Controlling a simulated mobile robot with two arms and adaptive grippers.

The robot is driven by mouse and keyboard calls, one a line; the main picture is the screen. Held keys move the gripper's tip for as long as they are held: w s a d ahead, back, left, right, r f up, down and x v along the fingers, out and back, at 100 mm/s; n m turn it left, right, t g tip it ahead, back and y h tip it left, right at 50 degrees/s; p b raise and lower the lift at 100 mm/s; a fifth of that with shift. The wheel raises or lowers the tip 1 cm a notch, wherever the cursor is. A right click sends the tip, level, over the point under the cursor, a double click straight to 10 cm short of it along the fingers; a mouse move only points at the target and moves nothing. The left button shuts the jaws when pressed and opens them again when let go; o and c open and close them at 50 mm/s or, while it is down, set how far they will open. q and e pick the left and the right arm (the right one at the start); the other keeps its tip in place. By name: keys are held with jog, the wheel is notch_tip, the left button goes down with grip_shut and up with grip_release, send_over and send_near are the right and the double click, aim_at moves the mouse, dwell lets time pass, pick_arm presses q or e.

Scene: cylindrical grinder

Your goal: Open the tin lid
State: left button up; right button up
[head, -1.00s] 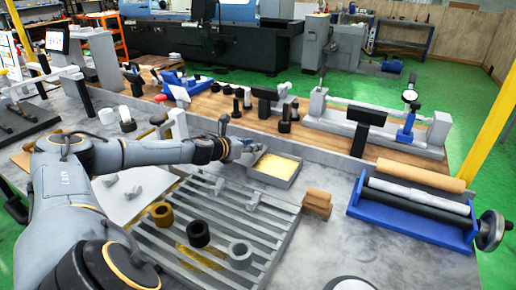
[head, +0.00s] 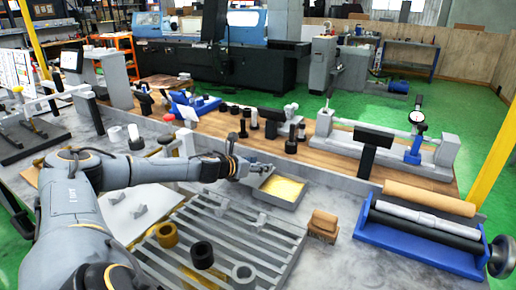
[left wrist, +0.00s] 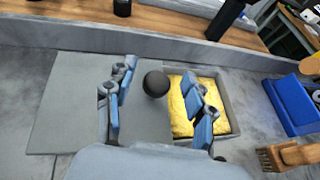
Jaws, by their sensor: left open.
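The tin (head: 265,195) is a grey rectangular box with yellow contents showing, on the grey bench; it also shows in the left wrist view (left wrist: 234,125). In that view a flat grey lid (left wrist: 145,120) with a round black knob (left wrist: 156,84) lies against the tin's left side. I cannot tell how far it overlaps the tin. My left gripper (head: 262,170) is at the tin's left back edge. In the left wrist view its open fingers (left wrist: 160,103) appear on either side of the knob, the right one over the yellow contents. No grip on the knob shows. My right gripper is not in view.
A slatted grey rack (head: 215,228) with several rings is in front of the tin. A low grey wall (head: 345,186) runs behind.

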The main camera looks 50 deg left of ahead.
pick_arm(q)
notch_tip(320, 180, up, 9)
dwell(1.0)
jog(key=shift+r, duration=0.25)
